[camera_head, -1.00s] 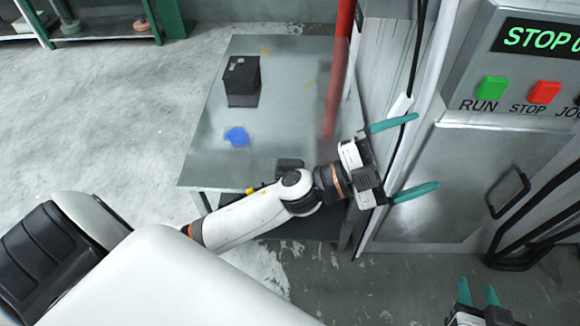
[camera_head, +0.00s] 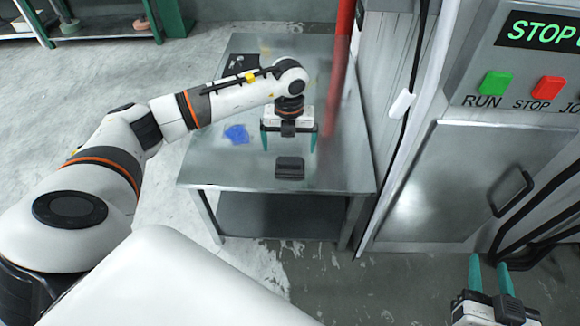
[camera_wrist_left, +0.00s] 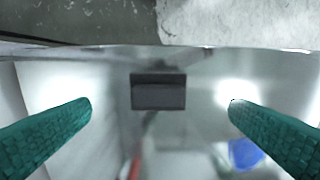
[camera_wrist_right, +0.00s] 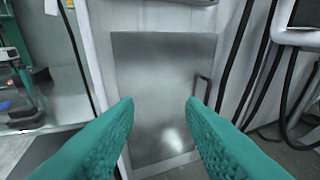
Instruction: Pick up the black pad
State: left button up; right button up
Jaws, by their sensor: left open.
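The black pad (camera_head: 290,167) is a small dark rectangular block lying on the metal table near its front edge. In the left wrist view the pad (camera_wrist_left: 158,92) lies roughly midway between the two finger lines, beyond the fingertips. My left gripper (camera_head: 289,143) points down over the table just behind the pad; its green fingers are spread and empty, and I see no contact with the pad. My right gripper (camera_head: 490,275) is at the lower right, away from the table. In the right wrist view its fingers (camera_wrist_right: 160,108) are apart with nothing between them.
The metal table (camera_head: 335,175) has a lower shelf (camera_head: 275,217). A blue item (camera_head: 237,134) lies left of my left gripper. A red vertical pipe (camera_head: 341,60) rises at the table's right side. A steel machine (camera_head: 455,180) with RUN and STOP buttons stands on the right.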

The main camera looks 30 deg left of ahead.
aim_at(290, 160)
pick_arm(q)
notch_tip(290, 160, down, 3)
jog(key=shift+f+b, duration=0.1)
jog(key=shift+b, duration=0.25)
jog(key=shift+w+f, duration=0.15)
jog(key=shift+f, duration=0.35)
jog(key=f, duration=0.1)
jog(key=f+b, duration=0.2)
jog(key=f, duration=0.1)
jog(key=shift+w+a, duration=0.15)
jog(key=shift+w, duration=0.2)
jog(key=shift+f, duration=0.15)
jog(key=c, duration=1)
jog(key=shift+c, duration=0.2)
pick_arm(e)
notch_tip(290, 160, up, 11)
jog(key=s+a+t+y, duration=0.1)
jog(key=t+y, duration=0.1)
jog(key=t, duration=0.6)
jog(key=shift+s+a+r+t+y, duration=0.2)
jog(key=shift+s+a+t+y, duration=0.1)
jog(key=shift+y, duration=0.1)
